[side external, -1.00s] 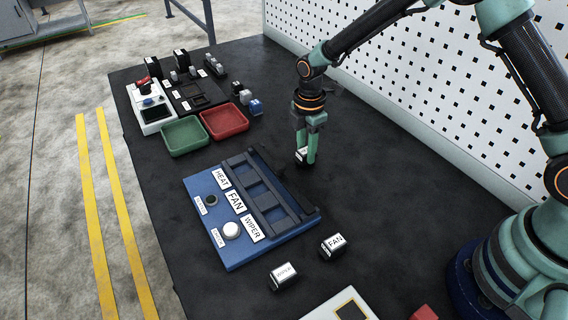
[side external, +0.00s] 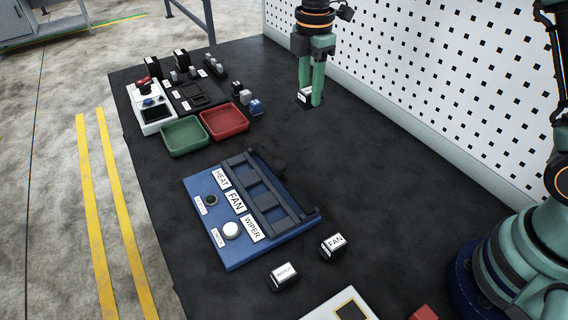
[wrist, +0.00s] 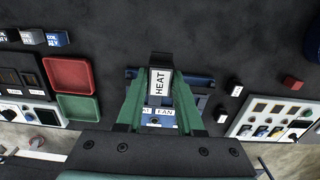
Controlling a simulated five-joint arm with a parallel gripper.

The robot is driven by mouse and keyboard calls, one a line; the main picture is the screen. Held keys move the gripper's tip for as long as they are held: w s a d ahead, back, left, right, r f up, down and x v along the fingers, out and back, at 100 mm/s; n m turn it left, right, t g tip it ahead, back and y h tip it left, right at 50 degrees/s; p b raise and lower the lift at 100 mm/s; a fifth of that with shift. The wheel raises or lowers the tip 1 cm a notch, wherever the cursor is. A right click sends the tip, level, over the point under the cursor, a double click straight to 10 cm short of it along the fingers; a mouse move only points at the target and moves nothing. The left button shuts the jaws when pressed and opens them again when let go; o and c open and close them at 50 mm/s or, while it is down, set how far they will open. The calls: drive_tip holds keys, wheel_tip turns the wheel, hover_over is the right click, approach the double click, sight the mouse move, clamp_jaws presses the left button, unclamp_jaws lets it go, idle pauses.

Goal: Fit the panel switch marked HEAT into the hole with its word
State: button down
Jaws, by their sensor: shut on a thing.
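My gripper (side external: 311,98) is shut on the HEAT switch (side external: 304,96), a dark block with a white label. The wrist view shows the switch (wrist: 159,84) between the fingers with HEAT readable. The blue panel (side external: 232,262) lies on the table, with HEAT, FAN and WIPER labels beside a dark frame (side external: 262,192) with openings. The HEAT label (side external: 221,178) is at the frame's far end. The switch is above the table, apart from the panel. In the wrist view, the gripper and switch hide much of the panel (wrist: 205,80).
The FAN switch (side external: 333,246) and WIPER switch (side external: 284,276) stand near the panel's front right. Green (side external: 184,136) and red (side external: 224,122) trays lie behind it. A pegboard (side external: 440,90) edges the table at right. Table between panel and pegboard is clear.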

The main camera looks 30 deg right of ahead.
wheel_tip(320, 180, up, 3)
drive_tip(key=shift+a+r, duration=0.1)
drive_tip(key=shift+r, duration=0.05)
drive_tip(key=w+a+r, duration=0.1)
drive_tip(key=w+a, duration=0.2)
drive_tip(key=a, duration=0.3)
drive_tip(key=r, duration=0.1)
hover_over(242, 170)
wheel_tip(242, 170, down, 20)
drive_tip(key=shift+s+r, duration=0.1)
drive_tip(key=shift+r, duration=0.15)
drive_tip(key=shift+f, duration=0.3)
